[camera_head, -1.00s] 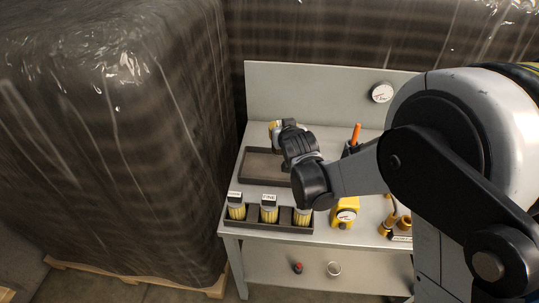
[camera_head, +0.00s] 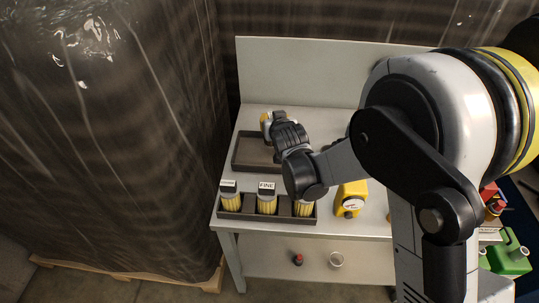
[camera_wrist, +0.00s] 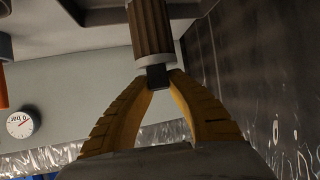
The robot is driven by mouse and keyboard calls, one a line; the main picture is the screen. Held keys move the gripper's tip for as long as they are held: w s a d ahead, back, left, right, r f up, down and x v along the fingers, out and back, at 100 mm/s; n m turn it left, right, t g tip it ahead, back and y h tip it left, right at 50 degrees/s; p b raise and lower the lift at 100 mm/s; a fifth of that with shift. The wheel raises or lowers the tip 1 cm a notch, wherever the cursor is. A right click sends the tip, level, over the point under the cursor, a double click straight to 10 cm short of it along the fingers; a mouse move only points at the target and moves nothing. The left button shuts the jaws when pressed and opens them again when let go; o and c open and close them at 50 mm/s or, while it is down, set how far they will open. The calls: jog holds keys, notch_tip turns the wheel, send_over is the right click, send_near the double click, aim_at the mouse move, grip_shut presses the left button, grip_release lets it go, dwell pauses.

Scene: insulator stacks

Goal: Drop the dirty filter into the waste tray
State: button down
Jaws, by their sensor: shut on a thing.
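The dirty filter (camera_wrist: 151,28) is a brown pleated cylinder with a pale end cap and a small dark tab. In the wrist view my gripper (camera_wrist: 160,78) has its yellow fingers closed on that tab. In the head view my gripper (camera_head: 267,121) is over the back part of the dark, shallow waste tray (camera_head: 240,165), at the back left of the bench. The held filter is mostly hidden there by my wrist. I cannot tell its exact height above the tray.
A dark rack (camera_head: 242,215) at the bench's front left holds yellow pleated filters, one labelled FINE (camera_head: 267,205). A yellow gauge device (camera_head: 350,199) stands right of it. A wrapped pallet load (camera_head: 110,140) stands close on the left. A back panel (camera_head: 300,75) rises behind.

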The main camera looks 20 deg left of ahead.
jog(key=c, duration=1.3)
grip_release()
jog(key=shift+c, duration=0.2)
jog(key=shift+s, duration=0.1)
jog(key=v, duration=1.2)
jog(key=s+d+r+m+g+h, duration=0.1)
jog(key=s+d+r+m+h, duration=0.15)
jog(key=d, duration=0.75)
jog(key=s+d+r+m+h, duration=0.1)
jog(key=s+d+r, duration=0.15)
jog(key=d, duration=0.85)
jog(key=s+d+m+g+h, duration=0.2)
jog(key=s+d+g, duration=0.1)
jog(key=s+d, duration=1.1)
jog(key=shift+s+d+f, duration=0.3)
jog(key=shift+s, duration=0.35)
